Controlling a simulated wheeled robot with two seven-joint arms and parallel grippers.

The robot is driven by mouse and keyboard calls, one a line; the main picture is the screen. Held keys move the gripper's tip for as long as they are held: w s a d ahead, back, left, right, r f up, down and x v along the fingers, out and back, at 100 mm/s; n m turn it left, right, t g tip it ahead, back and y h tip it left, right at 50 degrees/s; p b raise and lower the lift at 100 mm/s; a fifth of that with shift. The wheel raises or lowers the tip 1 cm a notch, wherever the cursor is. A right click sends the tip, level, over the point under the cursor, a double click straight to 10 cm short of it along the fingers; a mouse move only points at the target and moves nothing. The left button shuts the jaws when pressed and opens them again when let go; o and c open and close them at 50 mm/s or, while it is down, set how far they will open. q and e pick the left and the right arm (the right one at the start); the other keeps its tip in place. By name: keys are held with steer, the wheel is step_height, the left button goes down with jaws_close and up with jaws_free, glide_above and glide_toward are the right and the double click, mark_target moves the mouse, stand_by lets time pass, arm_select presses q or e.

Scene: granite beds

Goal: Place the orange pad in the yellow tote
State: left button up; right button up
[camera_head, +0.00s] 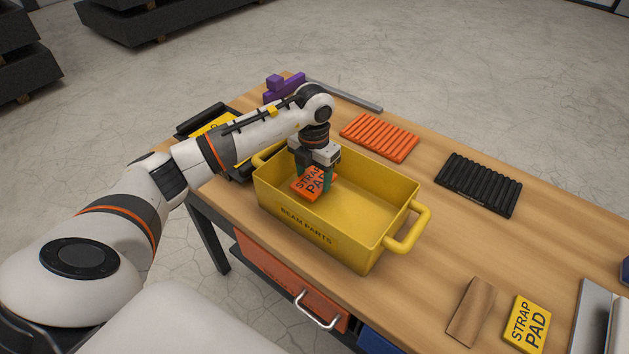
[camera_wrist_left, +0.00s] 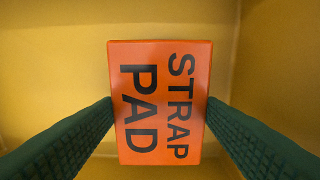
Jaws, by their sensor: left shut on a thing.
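The orange pad (camera_head: 307,187), lettered "STRAP PAD", is held at the left end of the yellow tote (camera_head: 309,226), within its walls. My left gripper (camera_head: 316,180) reaches down into the tote and is shut on the pad. In the left wrist view the orange pad (camera_wrist_left: 160,102) sits between the two green fingers (camera_wrist_left: 160,122), which touch its sides. Yellow tote surface (camera_wrist_left: 270,60) fills the background there. I cannot tell whether the pad touches the tote floor. My right gripper is not in view.
The tote stands on a wooden table (camera_head: 420,290). An orange ribbed mat (camera_head: 380,137) and a black ribbed mat (camera_head: 480,184) lie behind it. A brown block (camera_head: 471,311) and a yellow strap pad (camera_head: 527,323) lie at the front right. A purple object (camera_head: 280,86) stands at the far left.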

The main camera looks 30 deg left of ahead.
mark_target(314, 180)
arm_select(q)
steer(key=shift+f, duration=1.3)
steer(key=shift+f, duration=0.15)
steer(key=o, duration=1)
step_height(314, 180, up, 12)
steer(key=b, duration=0.1)
steer(key=shift+r, duration=0.2)
